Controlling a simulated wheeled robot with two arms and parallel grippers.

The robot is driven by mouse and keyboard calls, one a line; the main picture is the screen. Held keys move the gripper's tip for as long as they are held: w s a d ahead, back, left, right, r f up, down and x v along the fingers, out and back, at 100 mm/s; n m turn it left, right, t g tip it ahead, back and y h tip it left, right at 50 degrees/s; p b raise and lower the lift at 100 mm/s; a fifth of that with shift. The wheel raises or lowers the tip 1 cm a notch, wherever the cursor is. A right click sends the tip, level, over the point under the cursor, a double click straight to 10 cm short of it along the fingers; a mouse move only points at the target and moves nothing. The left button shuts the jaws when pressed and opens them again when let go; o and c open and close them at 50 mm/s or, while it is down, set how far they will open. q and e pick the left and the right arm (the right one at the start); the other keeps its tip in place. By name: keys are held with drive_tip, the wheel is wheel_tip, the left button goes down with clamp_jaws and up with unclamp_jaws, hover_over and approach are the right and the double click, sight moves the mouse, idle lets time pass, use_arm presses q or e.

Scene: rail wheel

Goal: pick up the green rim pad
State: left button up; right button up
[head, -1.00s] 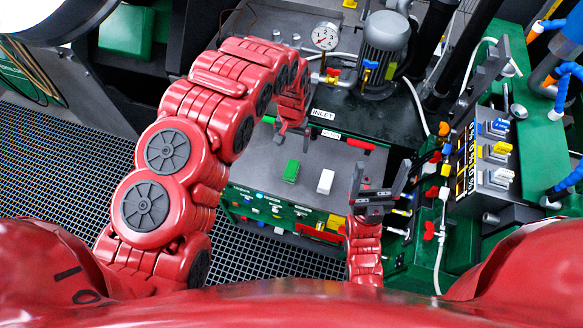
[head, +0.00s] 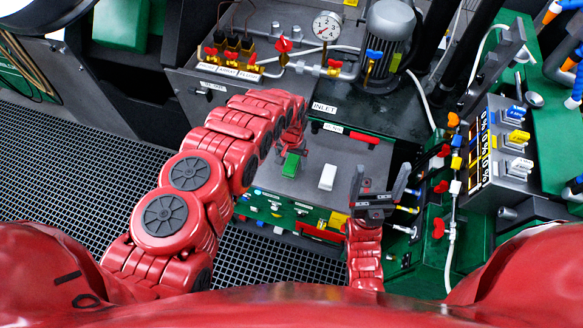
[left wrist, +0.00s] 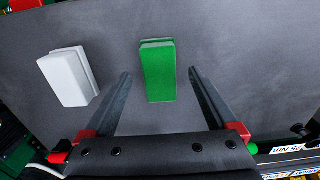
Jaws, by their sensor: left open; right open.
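The green rim pad (head: 291,164) lies on the grey top of a bench (head: 344,152). In the left wrist view the green rim pad (left wrist: 158,71) sits between and just beyond the fingertips of my left gripper (left wrist: 160,72), one finger to each side, with gaps. My left gripper (head: 291,148) is open and empty, right by the pad in the head view. Its height over the bench is hard to tell. My right gripper (head: 377,186) is open and empty, fingers pointing up, at the bench's right side.
A white pad (head: 327,177) lies to the right of the green one; in the left wrist view the white pad (left wrist: 68,77) is left of the fingers. A motor (head: 387,42), gauge (head: 327,25) and pipes stand behind. A switch panel (head: 503,150) is at right.

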use_arm(q)
wheel_tip(320, 180, down, 2)
drive_tip(key=shift+f+b, duration=0.15)
drive_tip(key=shift+b, duration=0.2)
drive_tip(key=shift+c, duration=1.1)
clamp_jaws()
drive_tip(key=shift+w+r, duration=0.1)
drive_tip(key=shift+r, duration=0.15)
